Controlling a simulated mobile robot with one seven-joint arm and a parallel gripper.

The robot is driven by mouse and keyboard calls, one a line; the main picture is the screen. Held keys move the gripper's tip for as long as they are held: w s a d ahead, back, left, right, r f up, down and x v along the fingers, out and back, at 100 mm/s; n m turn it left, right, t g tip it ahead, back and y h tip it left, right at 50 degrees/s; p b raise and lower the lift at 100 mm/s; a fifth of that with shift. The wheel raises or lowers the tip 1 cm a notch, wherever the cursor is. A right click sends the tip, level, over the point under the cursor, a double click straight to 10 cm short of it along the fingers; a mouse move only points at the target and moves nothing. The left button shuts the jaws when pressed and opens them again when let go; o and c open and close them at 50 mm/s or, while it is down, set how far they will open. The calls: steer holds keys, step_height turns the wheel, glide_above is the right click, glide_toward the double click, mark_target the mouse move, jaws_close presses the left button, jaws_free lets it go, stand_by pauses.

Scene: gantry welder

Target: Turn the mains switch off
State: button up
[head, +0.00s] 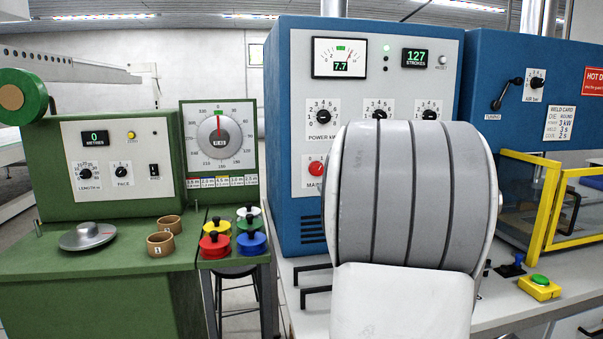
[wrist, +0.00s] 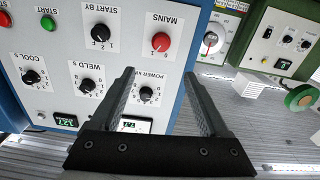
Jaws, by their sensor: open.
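The mains switch is a red round knob (head: 317,168) low on the grey front panel of the blue cabinet. In the head view my arm covers part of its label plate. In the wrist view, which is upside down, the red knob (wrist: 161,42) sits on a white plate marked MAINS. Its pointer position is too small to read surely. My gripper (wrist: 160,75) is open and empty, its two fingers pointing toward the panel, with the knob in line between and beyond the tips, apart from them. In the head view my gripper is hidden behind my arm.
The POWER knob (head: 323,111) and other black knobs share the panel.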

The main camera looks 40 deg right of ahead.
mark_target(318, 170)
steer(key=x, duration=1.6)
steer(key=shift+w+p, duration=0.25)
steer(key=shift+p, duration=0.05)
jaws_close()
